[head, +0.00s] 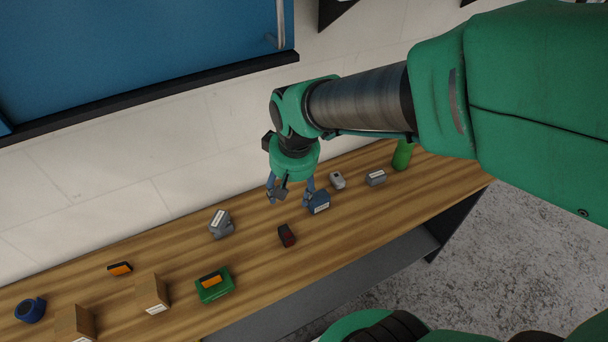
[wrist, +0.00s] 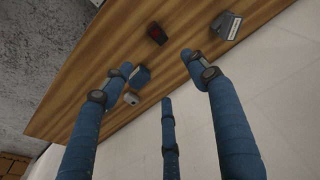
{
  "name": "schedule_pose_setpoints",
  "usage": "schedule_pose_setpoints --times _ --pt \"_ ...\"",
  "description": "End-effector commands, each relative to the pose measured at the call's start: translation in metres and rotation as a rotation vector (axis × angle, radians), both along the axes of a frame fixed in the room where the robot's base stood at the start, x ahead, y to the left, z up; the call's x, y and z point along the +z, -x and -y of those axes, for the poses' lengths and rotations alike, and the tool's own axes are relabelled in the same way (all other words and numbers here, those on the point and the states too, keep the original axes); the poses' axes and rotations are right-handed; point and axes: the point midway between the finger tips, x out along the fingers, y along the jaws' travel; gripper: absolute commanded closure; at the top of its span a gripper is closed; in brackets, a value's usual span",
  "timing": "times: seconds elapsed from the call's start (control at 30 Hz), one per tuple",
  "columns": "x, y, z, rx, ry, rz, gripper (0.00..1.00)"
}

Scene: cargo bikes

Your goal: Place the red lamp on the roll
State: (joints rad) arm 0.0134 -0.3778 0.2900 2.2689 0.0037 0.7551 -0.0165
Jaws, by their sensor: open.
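The red lamp (head: 287,235), a small dark block with a red face, lies on the wooden bench near its middle. It also shows in the wrist view (wrist: 157,34), beyond the fingertips. The roll (head: 30,310), a blue ring, lies at the far left end of the bench in the head view; the wrist view does not show it. My gripper (head: 290,192) is open and empty above the back of the bench, up and slightly right of the lamp in the picture. Its blue fingers (wrist: 155,72) are spread apart in the wrist view.
A blue block (head: 319,203) is near my fingers on the bench (head: 190,255). A grey part (head: 221,226), a green tray (head: 215,289) holding an orange-and-black item, another such item (head: 120,268) and cardboard boxes (head: 153,294) lie left. A green bottle (head: 403,155) stands right.

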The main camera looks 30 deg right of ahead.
Motion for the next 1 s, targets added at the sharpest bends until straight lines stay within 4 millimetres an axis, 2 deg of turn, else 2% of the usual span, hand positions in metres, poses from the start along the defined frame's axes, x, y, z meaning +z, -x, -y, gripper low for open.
schedule_pose_setpoints --times 0.03,0.2,0.4,0.5,0.7,1.0 --pt "0.016 0.008 -0.001 0.0 0.0 0.028 0.41" --pt "0.061 0.038 -0.002 0.0 0.001 0.107 0.41" --pt "0.103 0.077 -0.004 0.0 0.001 0.198 0.41" --pt "0.117 0.094 -0.004 0.0 0.001 0.234 0.41" --pt "0.133 0.116 -0.005 -0.001 0.0 0.278 0.41" --pt "0.135 0.121 -0.005 -0.001 0.0 0.286 0.41"
